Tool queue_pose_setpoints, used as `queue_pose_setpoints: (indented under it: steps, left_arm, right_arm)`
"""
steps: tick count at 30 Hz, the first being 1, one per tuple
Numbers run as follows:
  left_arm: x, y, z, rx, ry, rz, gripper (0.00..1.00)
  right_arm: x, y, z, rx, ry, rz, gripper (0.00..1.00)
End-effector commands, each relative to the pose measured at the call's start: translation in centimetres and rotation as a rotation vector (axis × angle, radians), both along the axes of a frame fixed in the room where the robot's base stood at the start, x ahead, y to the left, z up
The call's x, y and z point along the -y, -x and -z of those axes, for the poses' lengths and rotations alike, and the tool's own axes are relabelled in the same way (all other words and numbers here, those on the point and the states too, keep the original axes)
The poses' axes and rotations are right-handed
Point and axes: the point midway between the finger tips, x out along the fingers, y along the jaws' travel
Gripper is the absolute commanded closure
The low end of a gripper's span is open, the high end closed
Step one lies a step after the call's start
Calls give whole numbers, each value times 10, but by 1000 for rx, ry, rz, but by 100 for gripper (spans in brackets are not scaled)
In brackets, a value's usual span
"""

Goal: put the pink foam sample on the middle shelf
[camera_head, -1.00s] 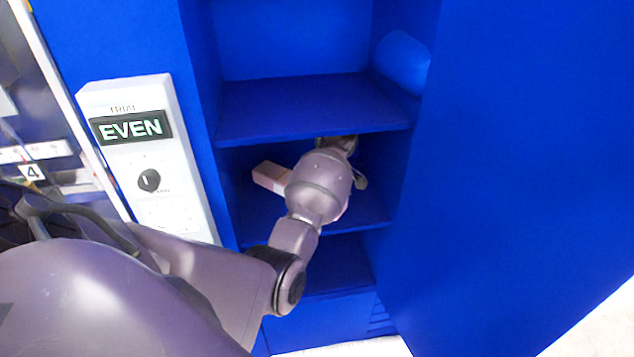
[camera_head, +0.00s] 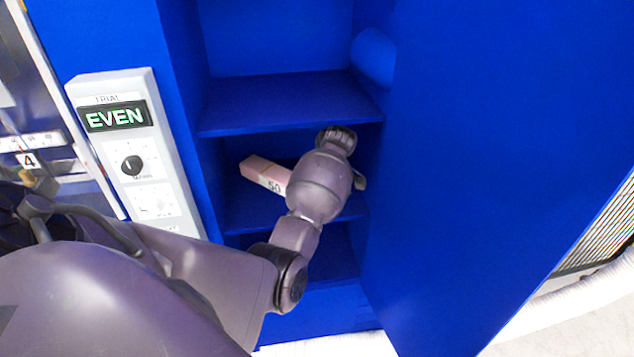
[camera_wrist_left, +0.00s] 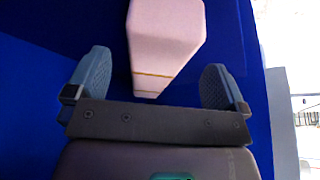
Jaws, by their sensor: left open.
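The pink foam sample (camera_head: 264,174) is a pale pink block marked "50". It lies on the middle shelf (camera_head: 243,218) of the blue cabinet, partly hidden by my left wrist in the head view. In the left wrist view the pink foam sample (camera_wrist_left: 165,45) stands ahead of and between the fingers, with gaps on both sides. My left gripper (camera_wrist_left: 157,85) is open and touches nothing that I can see. In the head view its fingers are hidden behind my wrist. My right gripper is not in view.
The open blue door (camera_head: 480,150) borders the right side. A white panel reading "EVEN" (camera_head: 135,150) is to the left.

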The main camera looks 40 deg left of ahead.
Motion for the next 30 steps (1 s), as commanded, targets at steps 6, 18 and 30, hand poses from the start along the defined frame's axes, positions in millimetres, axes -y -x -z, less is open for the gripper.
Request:
queue_pose_setpoints:
  steps: [6,18,30]
  left_arm:
    - [-1,0,0,0,0,0,1]
    - [-1,-1,0,0,0,1,1]
    - [-6,-2,0,34,-9,18,1]
  right_arm:
    - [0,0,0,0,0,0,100]
    - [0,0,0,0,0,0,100]
    - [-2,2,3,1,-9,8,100]
